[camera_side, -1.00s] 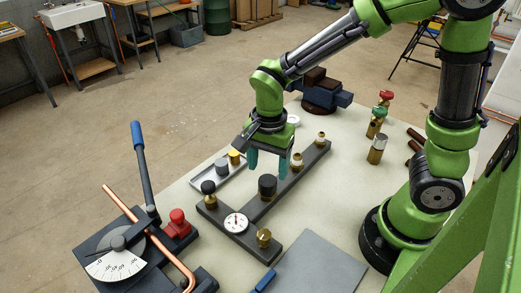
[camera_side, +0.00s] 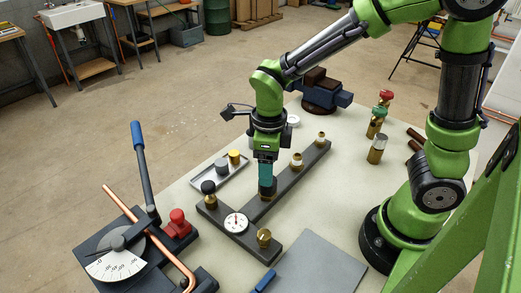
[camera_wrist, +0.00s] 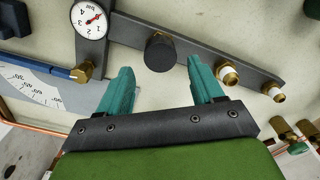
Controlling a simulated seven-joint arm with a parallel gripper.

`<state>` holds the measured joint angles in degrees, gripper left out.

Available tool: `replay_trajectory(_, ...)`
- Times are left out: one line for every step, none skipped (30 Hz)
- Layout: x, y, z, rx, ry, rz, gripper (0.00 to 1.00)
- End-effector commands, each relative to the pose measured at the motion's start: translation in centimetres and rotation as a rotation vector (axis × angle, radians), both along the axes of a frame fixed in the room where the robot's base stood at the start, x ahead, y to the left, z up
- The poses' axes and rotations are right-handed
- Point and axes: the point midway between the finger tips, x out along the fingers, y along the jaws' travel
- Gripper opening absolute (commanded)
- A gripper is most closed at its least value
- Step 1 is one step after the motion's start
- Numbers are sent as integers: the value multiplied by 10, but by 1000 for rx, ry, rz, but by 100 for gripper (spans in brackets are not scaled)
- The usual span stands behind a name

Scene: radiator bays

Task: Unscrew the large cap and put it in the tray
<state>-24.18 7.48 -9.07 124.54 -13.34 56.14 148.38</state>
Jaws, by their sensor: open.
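The large dark cap (camera_wrist: 160,52) stands on the grey manifold bar (camera_wrist: 205,59), between the gauge and two brass fittings. In the wrist view my gripper (camera_wrist: 160,70) is open, with one fingertip to each side of the cap and gaps showing. The shallow grey tray (camera_side: 236,171) lies left of the bar, holding a grey cap (camera_side: 222,165) and a yellow cap (camera_side: 234,157).
A black-topped brass fitting (camera_side: 209,193) stands between the tray and the gauge (camera_side: 236,222). Brass fittings (camera_side: 297,160) stand further along the bar. A pipe bender (camera_side: 120,255) with a raised blue lever is at front left. Valves (camera_side: 376,122) stand to the right.

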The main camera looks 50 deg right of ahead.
Motion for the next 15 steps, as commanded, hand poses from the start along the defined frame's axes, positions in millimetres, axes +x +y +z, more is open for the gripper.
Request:
replay_trajectory(0,0,0,0,0,1,66)
replay_trajectory(0,0,0,0,0,1,66)
replay_trajectory(0,0,0,0,0,2,66)
replay_trajectory(0,0,0,0,0,2,66)
replay_trajectory(0,0,-1,0,0,2,66)
replay_trajectory(0,0,-2,-1,1,3,66)
replay_trajectory(0,0,-3,-1,1,3,66)
replay_trajectory(0,0,-5,-1,2,4,66)
replay_trajectory(0,0,-8,-2,3,4,66)
replay_trajectory(0,0,-11,-2,3,4,66)
replay_trajectory(0,0,-13,-2,3,4,66)
replay_trajectory(-1,0,-17,-1,4,4,66)
replay_trajectory(0,0,-19,-1,3,4,66)
replay_trajectory(0,0,-21,-2,3,4,66)
replay_trajectory(0,0,-25,-2,3,4,66)
